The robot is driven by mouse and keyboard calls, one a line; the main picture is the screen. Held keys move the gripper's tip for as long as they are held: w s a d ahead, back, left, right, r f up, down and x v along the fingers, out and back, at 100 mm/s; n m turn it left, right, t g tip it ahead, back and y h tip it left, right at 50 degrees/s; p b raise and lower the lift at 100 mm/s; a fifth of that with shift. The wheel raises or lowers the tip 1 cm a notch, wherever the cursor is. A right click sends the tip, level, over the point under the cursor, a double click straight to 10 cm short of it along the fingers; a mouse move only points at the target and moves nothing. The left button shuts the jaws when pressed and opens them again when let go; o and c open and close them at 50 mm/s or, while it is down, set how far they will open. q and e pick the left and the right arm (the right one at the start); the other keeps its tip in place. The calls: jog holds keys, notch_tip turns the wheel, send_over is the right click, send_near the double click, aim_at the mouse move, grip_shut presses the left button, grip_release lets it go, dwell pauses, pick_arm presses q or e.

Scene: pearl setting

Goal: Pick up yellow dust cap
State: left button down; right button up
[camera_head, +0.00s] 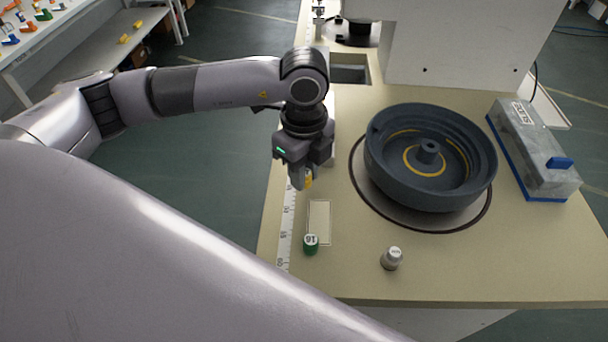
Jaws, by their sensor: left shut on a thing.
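The yellow dust cap (309,181) shows as a small yellow patch between the fingers of my left gripper (303,183). My left gripper points down over the left part of the beige table and is shut on the cap. The fingers hide most of the cap. I cannot tell whether the cap touches the table or hangs just above it. My right gripper is not in view.
A dark round bowl (384,185) stands right of my gripper. A green cap (311,246) and a grey cap (391,259) stand near the front. A grey box with blue parts (535,155) is at the right. A ruler strip (285,240) runs along the left edge.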

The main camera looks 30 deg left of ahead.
pick_arm(q)
notch_tip(320, 180, up, 18)
jog(key=shift+r, duration=0.25)
